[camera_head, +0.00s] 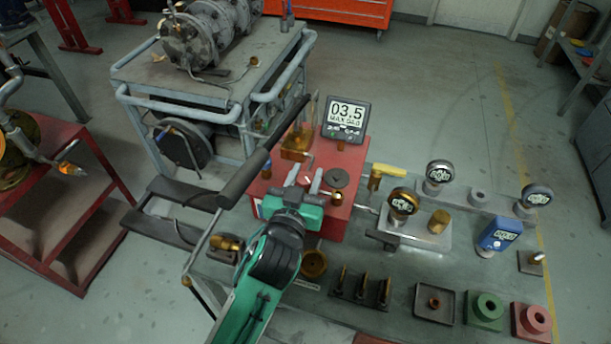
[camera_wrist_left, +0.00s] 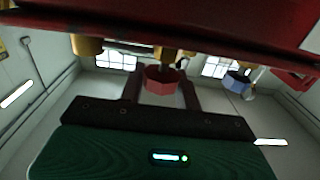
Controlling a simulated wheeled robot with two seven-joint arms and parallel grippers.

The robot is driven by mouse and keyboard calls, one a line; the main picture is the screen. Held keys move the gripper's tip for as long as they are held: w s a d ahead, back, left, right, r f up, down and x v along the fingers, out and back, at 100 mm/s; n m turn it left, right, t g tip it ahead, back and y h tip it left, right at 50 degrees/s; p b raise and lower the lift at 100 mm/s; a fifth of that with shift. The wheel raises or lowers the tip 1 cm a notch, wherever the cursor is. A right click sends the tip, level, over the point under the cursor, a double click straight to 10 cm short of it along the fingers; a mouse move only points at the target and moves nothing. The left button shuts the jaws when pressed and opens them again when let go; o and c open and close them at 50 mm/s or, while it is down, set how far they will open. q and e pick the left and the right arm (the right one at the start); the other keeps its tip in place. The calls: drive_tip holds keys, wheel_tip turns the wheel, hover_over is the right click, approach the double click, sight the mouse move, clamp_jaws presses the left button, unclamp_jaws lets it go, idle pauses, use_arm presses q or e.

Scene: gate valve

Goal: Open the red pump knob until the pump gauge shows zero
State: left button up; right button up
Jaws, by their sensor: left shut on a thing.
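The red pump knob (camera_wrist_left: 163,78) shows in the left wrist view as a faceted red piece under a brass stem. My left gripper (camera_wrist_left: 162,92) has one dark finger on each side of it and is shut on it. In the head view my green left arm reaches up to the red pump box, and the left gripper (camera_head: 304,180) is at its top; the knob is largely hidden there by the gripper. The pump gauge (camera_head: 347,117) stands at the back of the box and reads 03.5. My right gripper is not in view.
A long black pump lever (camera_head: 246,167) slants over the red pump box (camera_head: 338,222) close to my left gripper. To the right, the bench holds round gauges (camera_head: 403,203), a yellow-handled valve (camera_head: 386,171), a blue meter (camera_head: 499,234) and several fittings. A grey cart (camera_head: 185,88) stands behind left.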

use_arm(q)
drive_tip(key=o, duration=1)
drive_tip(key=shift+c, duration=0.2)
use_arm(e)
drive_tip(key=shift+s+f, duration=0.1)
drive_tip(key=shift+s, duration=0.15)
use_arm(q)
drive_tip(key=shift+s+a, duration=0.15)
drive_tip(key=shift+s, duration=0.4)
drive_tip(key=b+v, duration=0.2)
drive_tip(key=v, duration=1)
drive_tip(key=shift+s, duration=0.35)
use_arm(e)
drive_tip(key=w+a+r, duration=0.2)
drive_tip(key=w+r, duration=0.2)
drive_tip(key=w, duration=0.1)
use_arm(q)
drive_tip(key=shift+a+r, duration=0.1)
drive_tip(key=shift+a, duration=0.05)
